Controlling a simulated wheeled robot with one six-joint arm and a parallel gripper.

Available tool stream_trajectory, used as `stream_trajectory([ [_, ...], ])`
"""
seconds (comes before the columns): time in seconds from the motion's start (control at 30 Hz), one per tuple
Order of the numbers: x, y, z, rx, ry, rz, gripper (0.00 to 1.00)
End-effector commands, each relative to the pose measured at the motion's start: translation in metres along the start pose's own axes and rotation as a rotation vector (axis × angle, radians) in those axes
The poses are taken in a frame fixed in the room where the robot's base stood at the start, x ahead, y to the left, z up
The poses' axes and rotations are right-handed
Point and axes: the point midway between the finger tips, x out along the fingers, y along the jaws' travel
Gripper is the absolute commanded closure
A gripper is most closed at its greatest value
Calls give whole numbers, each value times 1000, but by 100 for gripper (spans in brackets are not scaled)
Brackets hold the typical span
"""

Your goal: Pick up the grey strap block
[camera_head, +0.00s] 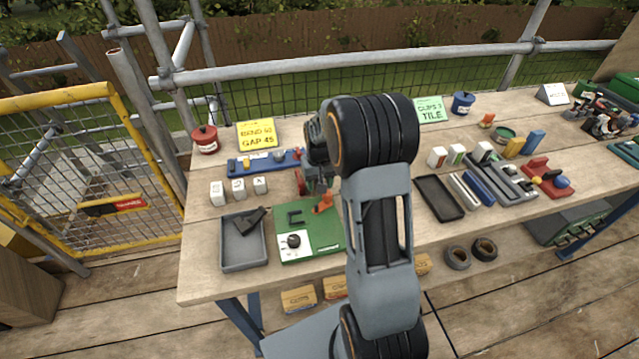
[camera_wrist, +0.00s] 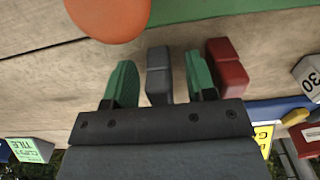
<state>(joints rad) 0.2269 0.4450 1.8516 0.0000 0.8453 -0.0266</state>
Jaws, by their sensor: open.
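The grey strap block (camera_wrist: 158,58) stands on the wooden bench in the wrist view, a narrow grey piece with a stepped top. My gripper (camera_wrist: 160,84) is open, with one green-padded finger on each side of the block in the picture. I see gaps on both sides, and the fingers do not appear to touch it. A dark red block (camera_wrist: 229,66) stands just beyond the right finger. In the head view my gripper (camera_head: 319,180) is low over the bench, and my arm and wrist largely hide the grey block there.
The green board (camera_head: 325,235) with an orange piece (camera_head: 323,203) lies close by on the near side. A blue rail (camera_head: 246,165) is behind, with white numbered cubes (camera_head: 238,188) at left. A grey tray (camera_head: 228,265) holds a dark tool.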

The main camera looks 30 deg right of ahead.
Motion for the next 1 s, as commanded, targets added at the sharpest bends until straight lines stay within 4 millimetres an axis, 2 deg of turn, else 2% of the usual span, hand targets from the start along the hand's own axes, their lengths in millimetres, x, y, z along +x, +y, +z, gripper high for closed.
stream_trajectory([
  [0.27,2,0,0,0,1,0,49],
  [0.8,2,0,0,0,0,0,100],
  [1.0,2,0,0,0,1,0,100],
])
